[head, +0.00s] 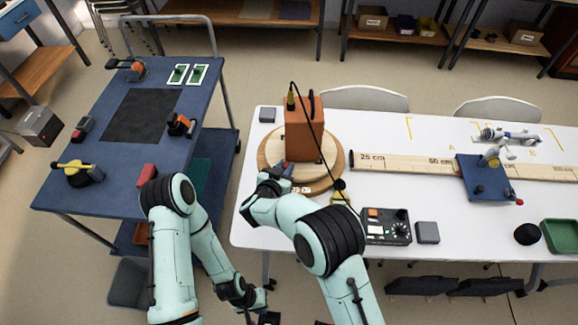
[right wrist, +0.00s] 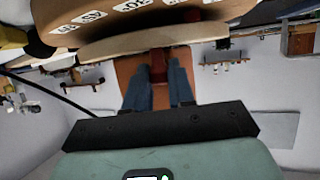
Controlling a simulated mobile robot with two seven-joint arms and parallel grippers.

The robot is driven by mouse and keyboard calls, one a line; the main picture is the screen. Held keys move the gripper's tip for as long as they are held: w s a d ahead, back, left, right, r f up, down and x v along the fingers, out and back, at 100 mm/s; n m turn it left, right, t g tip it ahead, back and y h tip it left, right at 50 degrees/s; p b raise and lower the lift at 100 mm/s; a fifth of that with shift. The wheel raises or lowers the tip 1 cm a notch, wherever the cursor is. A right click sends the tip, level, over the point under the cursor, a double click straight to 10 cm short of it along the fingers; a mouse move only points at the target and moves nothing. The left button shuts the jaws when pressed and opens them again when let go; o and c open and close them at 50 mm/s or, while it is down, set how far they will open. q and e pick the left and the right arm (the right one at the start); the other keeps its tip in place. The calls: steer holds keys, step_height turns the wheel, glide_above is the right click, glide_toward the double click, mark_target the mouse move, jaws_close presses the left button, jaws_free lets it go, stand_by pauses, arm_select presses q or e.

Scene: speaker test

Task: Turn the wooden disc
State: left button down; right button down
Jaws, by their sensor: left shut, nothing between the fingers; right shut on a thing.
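The round wooden disc (head: 270,150) lies on the white table near its left end. An orange-brown speaker box (head: 303,135) stands upright on it, with a black cable at its top. My right gripper (head: 283,172) is at the disc's near edge, in front of the box. In the right wrist view its blue fingers (right wrist: 158,85) are shut on a dark red peg (right wrist: 158,62) below the disc's rim (right wrist: 130,42); number labels show on the rim. How the peg is fixed is hidden. My left gripper (head: 250,314) is low, away from the table, shut and empty.
A wooden ruler (head: 400,161) lies right of the disc. A black control box (head: 388,226) and a grey block (head: 427,232) are near the front edge. A blue stand (head: 482,180) and a green tray (head: 562,236) are further right. A blue cart (head: 190,85) stands left.

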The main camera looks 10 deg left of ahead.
arm_select(q)
steer(key=shift+w+r+p, duration=0.5)
steer(key=shift+r+p, duration=0.05)
steer(key=shift+r, duration=0.35)
arm_select(e)
steer(key=shift+w+a+r+m+h, duration=0.1)
steer(key=shift+w+a+m+h, duration=0.1)
steer(key=shift+a+m+h, duration=0.5)
steer(key=shift+d, duration=0.1)
steer(key=c, duration=1)
jaws_free()
steer(key=shift+o, duration=0.2)
arm_select(q)
steer(key=shift+s+a+r, duration=0.1)
steer(key=shift+r, duration=0.05)
